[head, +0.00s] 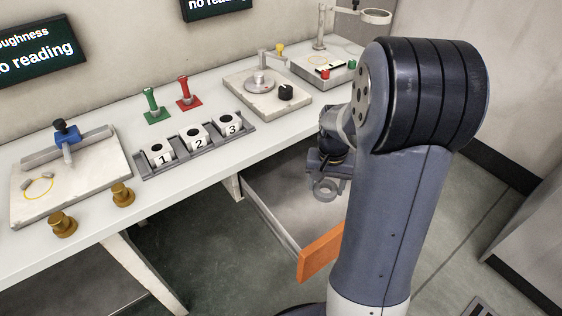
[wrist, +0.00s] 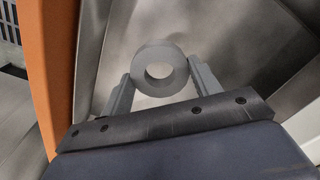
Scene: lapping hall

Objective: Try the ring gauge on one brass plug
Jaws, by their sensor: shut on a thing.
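The grey ring gauge (wrist: 160,51) is held between the two fingers of my gripper (wrist: 159,80), its open hole facing the wrist camera. In the head view my gripper (head: 326,178) hangs in front of the bench with the ring gauge (head: 326,195) at its lower end, over the open drawer. Two brass plugs stand at the bench's front left: one (head: 62,226) at the edge, the other (head: 123,195) to its right. Both are upright and apart from the gripper.
The open drawer (head: 264,208) has an orange front (head: 320,252). A rack (head: 190,158) holds white blocks numbered 1, 2 and 3. Green (head: 153,106) and red (head: 185,94) handled gauges stand behind it. A plate (head: 82,176) with a blue fixture lies left; a dial plate (head: 266,101) lies right.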

